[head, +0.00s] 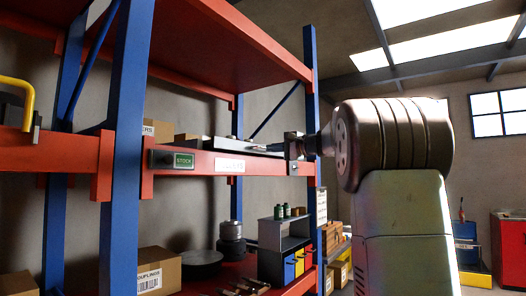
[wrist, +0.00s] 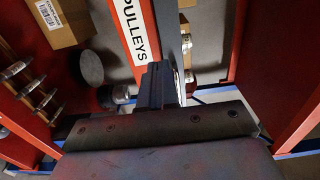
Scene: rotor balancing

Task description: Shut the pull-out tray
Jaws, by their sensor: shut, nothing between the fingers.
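A flat grey tray (head: 238,147) lies at the level of the red shelf beam in the head view, seen almost edge-on. How far it stands out from the shelf is hard to tell. My gripper (head: 272,148) is at the tray's right end in the head view, with my arm reaching in from the right. In the wrist view my gripper (wrist: 156,78) has its fingers together with nothing between them. I cannot tell whether they touch the tray.
The red beam carries a white PULLEYS label (wrist: 136,30) close to my fingers. Blue uprights (head: 312,90) stand on both sides of the bay. Below are a cardboard box (head: 154,270), dark discs (head: 201,263) and a grey rack (head: 283,236) with coloured bins.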

